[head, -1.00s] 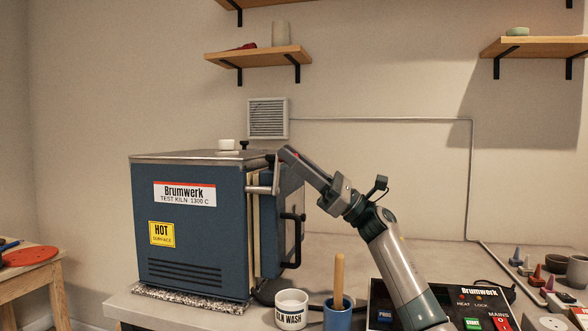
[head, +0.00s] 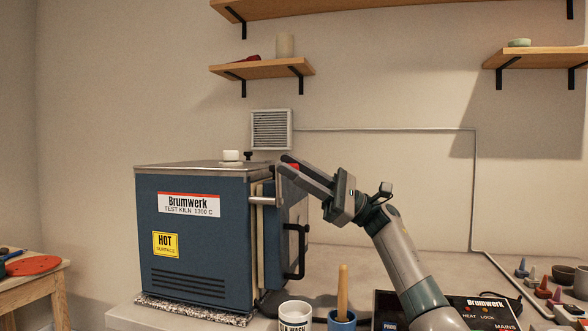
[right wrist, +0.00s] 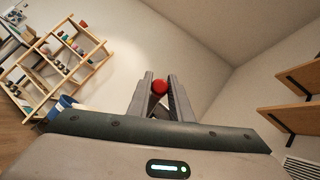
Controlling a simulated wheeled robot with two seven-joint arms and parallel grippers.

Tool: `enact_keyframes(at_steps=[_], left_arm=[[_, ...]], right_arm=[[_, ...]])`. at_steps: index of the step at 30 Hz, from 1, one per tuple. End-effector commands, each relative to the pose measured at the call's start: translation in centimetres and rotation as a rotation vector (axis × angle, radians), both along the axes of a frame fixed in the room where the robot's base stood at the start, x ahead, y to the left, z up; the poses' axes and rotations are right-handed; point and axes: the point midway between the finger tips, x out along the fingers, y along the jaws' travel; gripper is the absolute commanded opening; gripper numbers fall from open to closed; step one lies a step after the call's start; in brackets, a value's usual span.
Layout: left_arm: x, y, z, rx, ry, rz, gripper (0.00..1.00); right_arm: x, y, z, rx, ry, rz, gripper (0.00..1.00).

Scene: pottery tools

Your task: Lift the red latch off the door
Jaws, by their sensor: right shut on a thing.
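The blue kiln (head: 205,250) stands left of centre in the head view, with its door (head: 275,240) on the right side and a black handle (head: 300,250) on it. My right gripper (head: 286,165) is at the door's top edge, its fingers pointing left and slightly up. It is shut on the red latch (head: 292,164), of which only a small red part shows there. In the right wrist view the latch's round red end (right wrist: 160,87) sits between the two fingers. The rest of the latch is hidden. My left gripper is not in view.
A white cup (head: 231,156) and a black knob (head: 249,155) are on the kiln top. A white pot (head: 295,315) and a blue cup (head: 342,319) stand in front. A control box (head: 480,310) is below my right arm. Small cones stand at right.

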Motion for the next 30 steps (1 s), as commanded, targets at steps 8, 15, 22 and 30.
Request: enact_keyframes(at_steps=[8, 15, 22, 30], left_arm=[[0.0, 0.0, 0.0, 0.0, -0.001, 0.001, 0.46], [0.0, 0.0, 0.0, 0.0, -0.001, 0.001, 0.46], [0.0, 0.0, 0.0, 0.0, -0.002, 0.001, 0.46], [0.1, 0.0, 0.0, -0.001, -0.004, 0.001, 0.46]], right_arm=[[-0.1, 0.2, -0.4, -0.009, -0.001, 0.005, 0.24], [-0.1, 0.1, -0.2, -0.005, 0.0, 0.003, 0.37], [0.0, -0.2, -0.3, -0.003, 0.0, 0.001, 0.37], [0.3, -2.4, -1.7, -0.004, 0.001, 0.0, 0.37]])
